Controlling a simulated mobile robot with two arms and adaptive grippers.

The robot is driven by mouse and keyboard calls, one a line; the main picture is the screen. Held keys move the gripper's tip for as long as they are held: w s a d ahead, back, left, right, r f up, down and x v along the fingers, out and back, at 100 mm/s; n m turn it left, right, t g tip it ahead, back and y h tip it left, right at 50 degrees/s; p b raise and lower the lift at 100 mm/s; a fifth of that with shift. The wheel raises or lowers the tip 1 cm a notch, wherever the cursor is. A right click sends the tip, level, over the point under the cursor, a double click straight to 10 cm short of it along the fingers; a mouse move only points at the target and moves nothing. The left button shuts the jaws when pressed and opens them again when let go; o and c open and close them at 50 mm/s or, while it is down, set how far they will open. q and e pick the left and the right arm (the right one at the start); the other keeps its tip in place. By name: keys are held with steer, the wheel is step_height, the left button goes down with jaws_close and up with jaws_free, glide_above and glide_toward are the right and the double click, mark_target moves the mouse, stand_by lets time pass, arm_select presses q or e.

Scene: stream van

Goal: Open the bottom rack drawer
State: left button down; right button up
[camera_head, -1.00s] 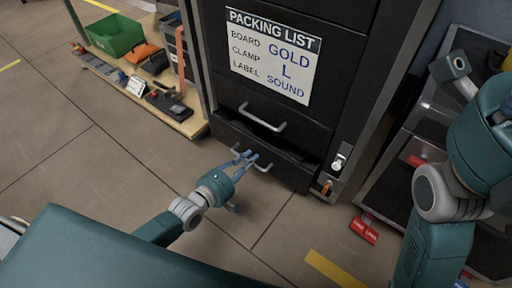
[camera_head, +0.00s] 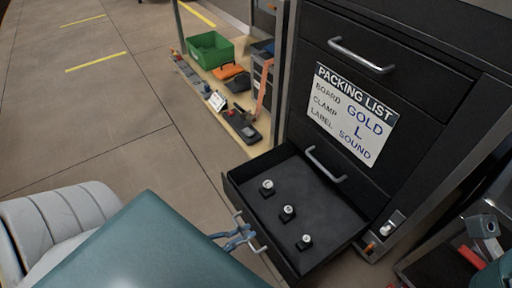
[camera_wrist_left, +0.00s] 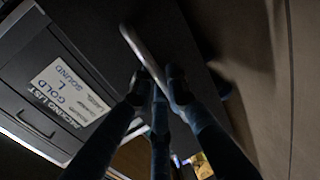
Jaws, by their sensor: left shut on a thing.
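The bottom rack drawer (camera_head: 335,222) is pulled well out of the black rack (camera_head: 385,95) in the head view. Its inside shows, with 3 small dark items with light round tops (camera_head: 287,212) standing in a row on its floor. My left gripper (camera_head: 243,237) is shut on the drawer's handle (camera_head: 258,247), at the drawer's front face. In the left wrist view the fingers (camera_wrist_left: 158,82) close around the pale handle bar (camera_wrist_left: 140,50). Part of the handle is hidden behind the fingers. My right gripper is not in view.
Two closed drawers with handles (camera_head: 325,165) sit above, with a packing list (camera_head: 353,115) between their handles. A low wooden shelf (camera_head: 258,150) with a green bin (camera_head: 210,50) stands left of the rack. Floor (camera_head: 110,130) on the left is clear.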

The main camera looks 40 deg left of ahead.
arm_select(q)
steer(key=shift+s+a+f, duration=0.15)
steer(key=shift+s+a, duration=0.05)
steer(key=shift+s, duration=0.4)
steer(key=c, duration=1.8)
jaws_free()
steer(key=shift+o, duration=0.2)
steer(key=shift+w, duration=0.1)
steer(key=v, duration=1.2)
